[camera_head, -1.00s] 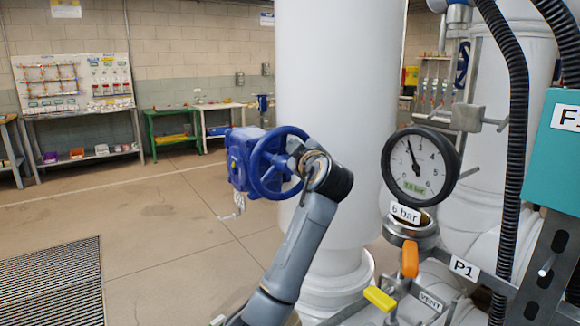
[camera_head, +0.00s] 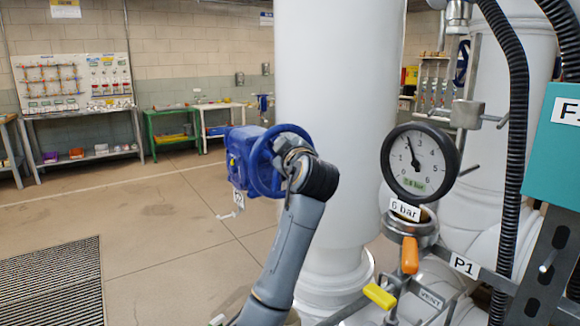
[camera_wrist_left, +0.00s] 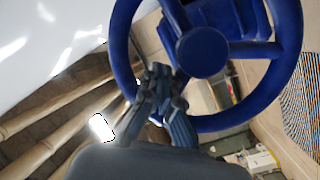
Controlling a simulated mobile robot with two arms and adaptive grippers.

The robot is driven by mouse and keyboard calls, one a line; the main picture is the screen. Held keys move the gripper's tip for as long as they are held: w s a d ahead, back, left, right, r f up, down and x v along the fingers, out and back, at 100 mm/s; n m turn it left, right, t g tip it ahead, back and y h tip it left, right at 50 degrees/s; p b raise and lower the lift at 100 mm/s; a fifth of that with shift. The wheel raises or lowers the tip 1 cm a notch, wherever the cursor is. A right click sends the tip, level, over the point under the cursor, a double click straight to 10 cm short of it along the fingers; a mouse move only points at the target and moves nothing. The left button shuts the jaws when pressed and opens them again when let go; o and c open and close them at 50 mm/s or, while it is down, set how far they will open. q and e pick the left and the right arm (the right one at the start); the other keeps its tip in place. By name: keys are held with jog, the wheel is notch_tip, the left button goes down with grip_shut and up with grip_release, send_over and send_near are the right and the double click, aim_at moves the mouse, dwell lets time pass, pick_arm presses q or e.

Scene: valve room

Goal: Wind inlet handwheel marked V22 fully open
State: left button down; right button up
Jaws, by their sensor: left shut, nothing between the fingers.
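The blue handwheel (camera_head: 257,165) sits on a blue valve body (camera_head: 236,157) in front of the large white pipe. A small white tag (camera_head: 238,198) hangs below the body; its writing is too small to read surely. My left gripper (camera_head: 287,147) is at the right part of the wheel, its fingers largely hidden by the wrist. In the left wrist view the wheel (camera_wrist_left: 292,60) fills the upper right, with hub and spokes visible. The gripper's fingers (camera_wrist_left: 158,82) are shut and empty at the lower left of the rim, overlapping it; contact cannot be told.
A round pressure gauge (camera_head: 420,163) with a "6 bar" label stands right of the white pipe (camera_head: 338,90). Orange (camera_head: 410,255) and yellow (camera_head: 379,297) lever handles sit below it. Black hoses (camera_head: 516,150) hang at right. The floor at left is open, with a grating (camera_head: 55,285).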

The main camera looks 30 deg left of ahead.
pick_arm(q)
jog(key=shift+s+a, duration=0.1)
jog(key=shift+s+a+f+b, duration=0.15)
jog(key=shift+s+b, duration=0.05)
jog(key=shift+s, duration=0.15)
jog(key=shift+s+a+f+b, duration=0.15)
jog(key=shift+s, duration=0.2)
pick_arm(e)
jog(key=shift+a+f, duration=0.1)
jog(key=shift+f, duration=0.25)
